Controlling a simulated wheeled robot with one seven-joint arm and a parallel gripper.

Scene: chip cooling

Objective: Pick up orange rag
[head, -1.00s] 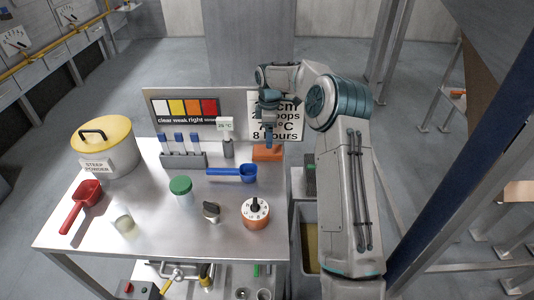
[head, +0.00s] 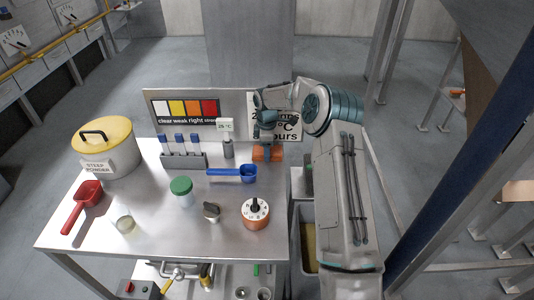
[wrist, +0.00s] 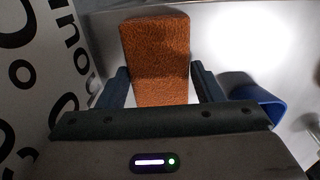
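The orange rag (head: 260,154) lies at the back right of the metal table, below the sign board. It is a flat orange block shape with a rough cloth texture. In the wrist view the rag (wrist: 156,58) lies between the two dark fingers, with a narrow gap beside each finger. My gripper (head: 267,150) is down over the rag and covers part of it in the head view. In the wrist view my gripper (wrist: 160,85) is open, one finger on each side of the rag.
A blue scoop (head: 247,173) lies just in front of the rag. A thermometer stand (head: 228,147) and a rack of blue-capped vials (head: 183,160) stand to its left. The sign board (head: 240,104) rises close behind. An orange dial timer (head: 256,213) sits nearer the front edge.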

